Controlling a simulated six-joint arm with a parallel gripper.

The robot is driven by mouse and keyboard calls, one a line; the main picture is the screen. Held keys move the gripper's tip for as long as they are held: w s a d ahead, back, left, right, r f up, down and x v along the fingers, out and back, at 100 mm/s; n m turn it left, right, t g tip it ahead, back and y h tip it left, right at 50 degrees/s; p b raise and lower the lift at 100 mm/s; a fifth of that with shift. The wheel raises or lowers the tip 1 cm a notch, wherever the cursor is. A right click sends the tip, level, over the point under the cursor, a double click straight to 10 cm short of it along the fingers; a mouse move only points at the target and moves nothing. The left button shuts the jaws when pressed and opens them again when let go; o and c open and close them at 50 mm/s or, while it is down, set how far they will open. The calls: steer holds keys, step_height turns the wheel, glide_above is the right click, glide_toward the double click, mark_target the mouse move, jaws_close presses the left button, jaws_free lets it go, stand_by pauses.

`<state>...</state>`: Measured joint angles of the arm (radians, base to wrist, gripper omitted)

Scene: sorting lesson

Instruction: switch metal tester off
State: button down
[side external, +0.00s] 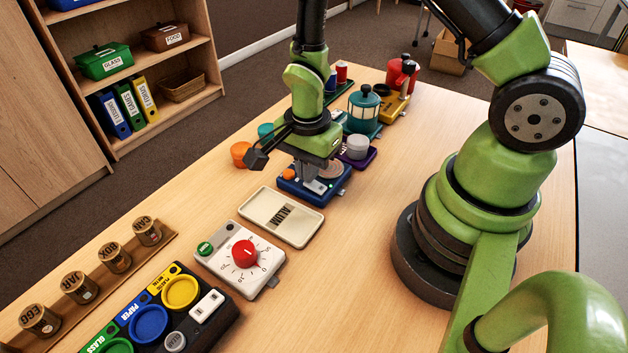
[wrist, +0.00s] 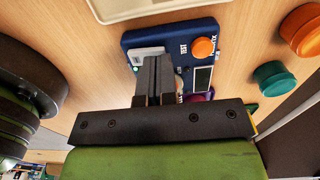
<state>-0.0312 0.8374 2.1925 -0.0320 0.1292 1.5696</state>
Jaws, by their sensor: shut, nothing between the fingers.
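The metal tester is a dark blue box (side external: 301,193) on the table, right under my gripper in the side view. Its blue case (wrist: 135,40) also shows in the wrist view, with an orange knob marked TEST (wrist: 204,47), a small display (wrist: 202,78) and a pale panel (wrist: 146,52) with a tiny teal light (wrist: 136,69). My gripper (side external: 309,184) points down and is shut and empty. In the wrist view its fingertips (wrist: 155,58) overlap the edge of the pale panel. The fingers hide part of the top; I cannot tell the switch position or whether they touch it.
A cream tray (side external: 257,207) and a white box with a red dial (side external: 245,253) stand nearer the camera. A purple stand with a pale disc (side external: 357,147) is close behind the tester. Orange (side external: 240,154) and teal (side external: 265,131) cups stand left. Table left of the tray is clear.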

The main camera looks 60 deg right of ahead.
mark_target(318, 189)
steer(key=shift+f, duration=0.5)
steer(key=shift+r, duration=3.55)
steer(key=shift+r, duration=0.2)
steer(key=s+r+n+t, duration=0.2)
steer(key=s+r+n, duration=0.1)
steer(key=r, duration=0.4)
steer(key=s+a+r+n+t+y, duration=0.1)
steer(key=s+r+n+t, duration=0.1)
steer(key=s+r+n, duration=0.2)
steer(key=s+a+r+n+t+y, duration=0.1)
steer(key=s+r+n+t, duration=0.2)
steer(key=r+n, duration=0.3)
step_height(318, 189, up, 4)
steer(key=shift+s+f+n, duration=0.2)
steer(key=shift+s+n, duration=0.2)
steer(key=shift+s, duration=0.15)
